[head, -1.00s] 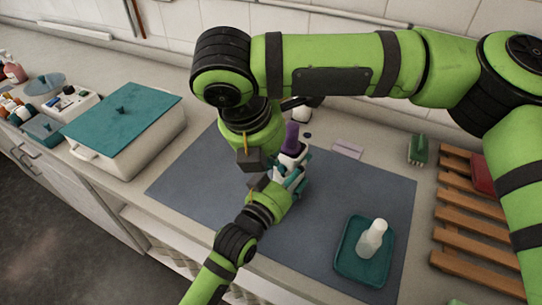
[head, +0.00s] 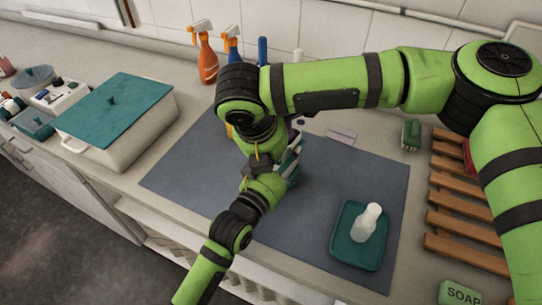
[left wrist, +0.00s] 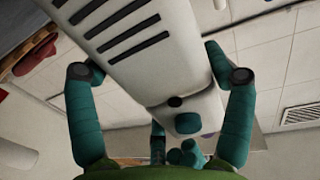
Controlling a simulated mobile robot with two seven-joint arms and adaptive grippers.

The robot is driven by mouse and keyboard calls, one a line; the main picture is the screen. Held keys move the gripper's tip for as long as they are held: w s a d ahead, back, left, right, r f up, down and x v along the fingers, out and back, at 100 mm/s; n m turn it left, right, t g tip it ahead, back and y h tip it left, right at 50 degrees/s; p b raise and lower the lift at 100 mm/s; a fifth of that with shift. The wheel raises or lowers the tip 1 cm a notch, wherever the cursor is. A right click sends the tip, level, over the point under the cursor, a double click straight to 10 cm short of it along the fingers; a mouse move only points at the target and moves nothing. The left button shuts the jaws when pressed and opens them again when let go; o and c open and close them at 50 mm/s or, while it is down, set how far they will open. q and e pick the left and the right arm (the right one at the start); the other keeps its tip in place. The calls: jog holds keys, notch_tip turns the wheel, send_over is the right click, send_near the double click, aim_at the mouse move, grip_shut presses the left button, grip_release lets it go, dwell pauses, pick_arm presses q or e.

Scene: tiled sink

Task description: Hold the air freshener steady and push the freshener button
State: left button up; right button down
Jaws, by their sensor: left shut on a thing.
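The air freshener is a white device with dark slots. In the left wrist view its body (left wrist: 150,50) fills the upper middle, with a small teal button-like disc (left wrist: 187,123) and a dark dot on its lower face. My left gripper (left wrist: 155,75) has teal fingers closed on both sides of it. In the head view the left gripper (head: 290,160) is above the blue-grey mat, and my right arm covers most of the freshener. My right wrist hangs right over the left hand; its fingers are hidden, so contact with the button cannot be told.
The blue-grey mat (head: 195,170) lies beneath. A teal tray (head: 345,258) with a white bottle (head: 367,222) is at front right. A wooden rack (head: 445,210) stands right, a white box with teal lid (head: 115,115) left. Spray bottles (head: 207,60) stand behind.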

jog(key=shift+w+d, duration=0.35)
jog(key=shift+w, duration=0.15)
jog(key=v, duration=1)
jog(key=shift+s, duration=0.1)
pick_arm(q)
jog(key=o, duration=1.3)
jog(key=shift+o, duration=0.2)
